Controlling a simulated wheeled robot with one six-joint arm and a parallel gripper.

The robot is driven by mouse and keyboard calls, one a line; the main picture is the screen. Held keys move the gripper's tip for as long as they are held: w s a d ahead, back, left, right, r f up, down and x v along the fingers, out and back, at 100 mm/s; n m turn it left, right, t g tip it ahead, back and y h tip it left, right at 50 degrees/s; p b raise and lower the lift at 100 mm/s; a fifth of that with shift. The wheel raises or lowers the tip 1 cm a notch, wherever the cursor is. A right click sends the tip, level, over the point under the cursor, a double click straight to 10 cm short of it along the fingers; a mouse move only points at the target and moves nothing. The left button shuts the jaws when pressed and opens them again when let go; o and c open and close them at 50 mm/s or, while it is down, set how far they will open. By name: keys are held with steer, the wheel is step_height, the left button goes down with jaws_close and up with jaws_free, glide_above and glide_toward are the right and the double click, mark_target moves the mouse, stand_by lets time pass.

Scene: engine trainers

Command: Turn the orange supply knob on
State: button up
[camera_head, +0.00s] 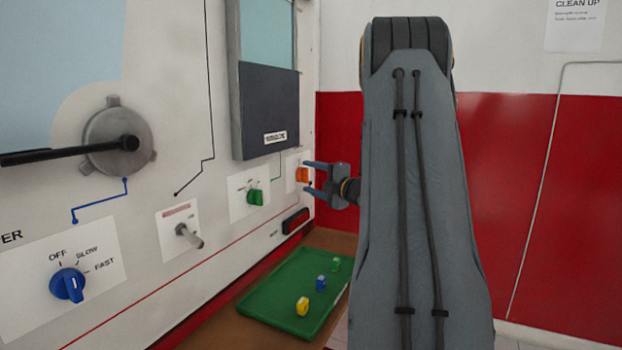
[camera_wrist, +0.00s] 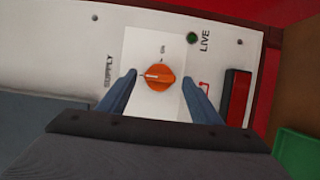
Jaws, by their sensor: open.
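The orange supply knob (camera_wrist: 158,77) sits on a white plate on the panel, beside the word SUPPLY in the wrist view. Its white pointer line aims toward the SUPPLY lettering, away from the small mark at the plate's top. The knob also shows in the head view (camera_head: 302,174), at the far end of the panel. My gripper (camera_wrist: 158,82) is open, with one blue-grey finger on each side of the knob and gaps between them and it. In the head view my gripper (camera_head: 310,178) points at the panel, its fingertips close to the knob plate.
A green knob (camera_head: 254,197), a metal toggle (camera_head: 188,236) and a blue speed knob (camera_head: 68,285) are on the same panel. A dark-framed red block (camera_wrist: 236,97) and a green lamp (camera_wrist: 192,38) are near the supply knob. Below is a green tray (camera_head: 262,311) with small coloured blocks.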

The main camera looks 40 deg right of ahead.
steer(key=shift+w, duration=0.3)
steer(key=c, duration=1.1)
